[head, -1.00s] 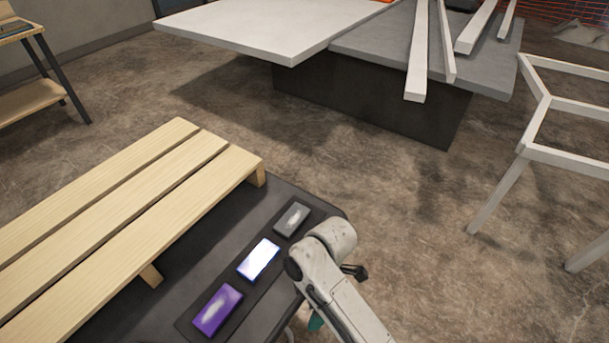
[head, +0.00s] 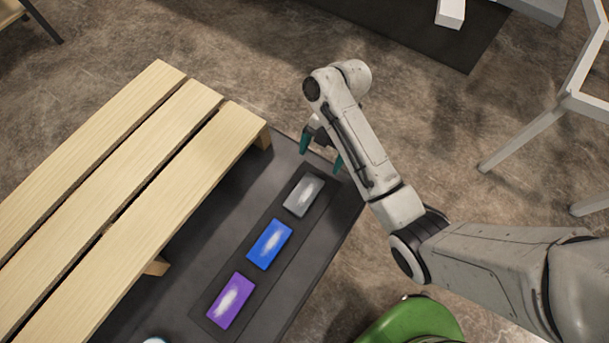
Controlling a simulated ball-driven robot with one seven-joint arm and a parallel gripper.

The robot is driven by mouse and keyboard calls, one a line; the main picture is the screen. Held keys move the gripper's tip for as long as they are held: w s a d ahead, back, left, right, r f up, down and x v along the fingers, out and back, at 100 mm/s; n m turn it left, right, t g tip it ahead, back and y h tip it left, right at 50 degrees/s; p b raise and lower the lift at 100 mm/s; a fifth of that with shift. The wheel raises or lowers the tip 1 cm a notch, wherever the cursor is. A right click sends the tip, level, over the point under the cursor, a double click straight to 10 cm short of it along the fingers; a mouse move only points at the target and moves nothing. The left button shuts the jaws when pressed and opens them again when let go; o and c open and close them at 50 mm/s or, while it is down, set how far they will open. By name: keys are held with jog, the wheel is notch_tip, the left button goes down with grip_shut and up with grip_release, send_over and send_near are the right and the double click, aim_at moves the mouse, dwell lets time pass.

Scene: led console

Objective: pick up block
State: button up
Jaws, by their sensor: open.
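Three rectangular blocks lie in a row on a dark strip (head: 290,255) on a dark table top: a grey block (head: 304,195) at the far end, a blue block (head: 269,244) in the middle and a purple block (head: 231,300) at the near end. Each has a whitish sheen on top. My gripper (head: 321,154) has green fingertips that stand apart, with nothing seen between them. It is above and just beyond the grey block, near the table's far right edge. Its height over the table is hard to judge.
A slatted wooden rack (head: 128,200) stands on the table left of the blocks. The dark table top (head: 205,255) between rack and strip is mostly bare. A white frame (head: 540,135) stands on the floor at right. A green rounded object (head: 415,325) shows at the bottom.

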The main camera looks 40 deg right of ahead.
aim_at(314, 178)
jog(key=b+x, duration=0.1)
jog(key=x, duration=0.1)
jog(key=shift+s+a+f, duration=0.1)
jog(key=shift+a+f, duration=0.05)
jog(key=shift+f, duration=0.2)
jog(key=shift+d+p+x, duration=0.15)
jog(key=shift+p+x, duration=0.1)
jog(key=shift+x, duration=1)
jog(key=shift+d+p+x, duration=0.15)
jog(key=shift+p+x, duration=0.05)
jog(key=shift+x, duration=1)
jog(key=shift+f, duration=0.1)
jog(key=c, duration=1.3)
jog(key=shift+o, duration=0.2)
